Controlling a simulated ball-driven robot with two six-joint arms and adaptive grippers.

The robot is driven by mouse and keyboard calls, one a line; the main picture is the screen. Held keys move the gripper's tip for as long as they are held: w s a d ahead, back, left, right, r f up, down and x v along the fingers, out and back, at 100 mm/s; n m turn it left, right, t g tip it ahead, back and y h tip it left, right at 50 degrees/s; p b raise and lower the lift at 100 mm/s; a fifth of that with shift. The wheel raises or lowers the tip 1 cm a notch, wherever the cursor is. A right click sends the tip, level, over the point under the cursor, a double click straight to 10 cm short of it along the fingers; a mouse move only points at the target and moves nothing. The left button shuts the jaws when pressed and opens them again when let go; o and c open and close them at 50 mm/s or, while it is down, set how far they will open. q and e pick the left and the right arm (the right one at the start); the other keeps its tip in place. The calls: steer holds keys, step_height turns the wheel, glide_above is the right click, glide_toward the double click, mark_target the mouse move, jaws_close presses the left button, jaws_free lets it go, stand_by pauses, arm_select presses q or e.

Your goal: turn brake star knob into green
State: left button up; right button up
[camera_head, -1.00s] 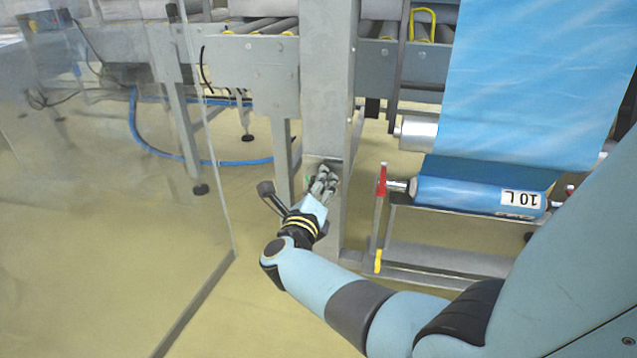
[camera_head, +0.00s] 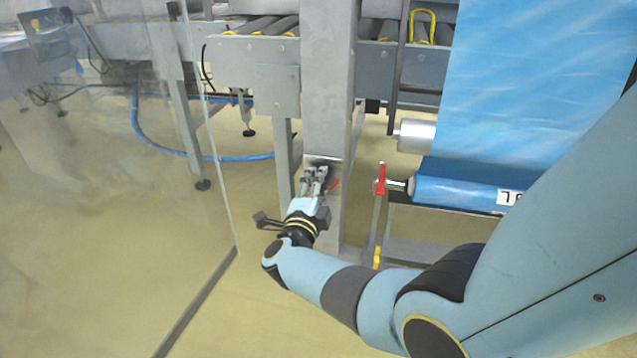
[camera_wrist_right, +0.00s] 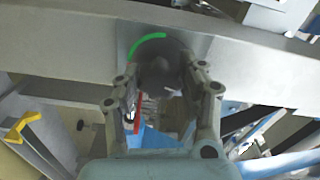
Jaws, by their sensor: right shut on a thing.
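The dark round brake star knob (camera_wrist_right: 157,72) sits on the face of a grey metal post, between the two fingers of my right gripper (camera_wrist_right: 162,84) in the right wrist view. The gripper is shut on it. A green arc (camera_wrist_right: 148,41) curves around the knob's upper left side, and a small white pointer mark (camera_wrist_right: 174,92) shows at its lower right. In the head view my right gripper (camera_head: 317,172) covers most of the knob, and a short red arc (camera_head: 333,185) shows just right of the fingers. My left gripper is not in view.
The grey post (camera_head: 328,100) stands upright behind the gripper. To its right are a red lever (camera_head: 381,179) and a blue film roll (camera_head: 455,188). A clear panel (camera_head: 215,150) stands to the left. A blue hose (camera_head: 150,143) runs beneath the conveyor.

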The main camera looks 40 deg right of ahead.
steer(key=shift+a+n, duration=0.1)
steer(key=shift+n, duration=1.2)
steer(key=shift+f, duration=0.1)
steer(key=o, duration=1.2)
step_height(320, 180, up, 9)
steer(key=shift+w+a+r, duration=0.15)
steer(key=shift+r, duration=0.4)
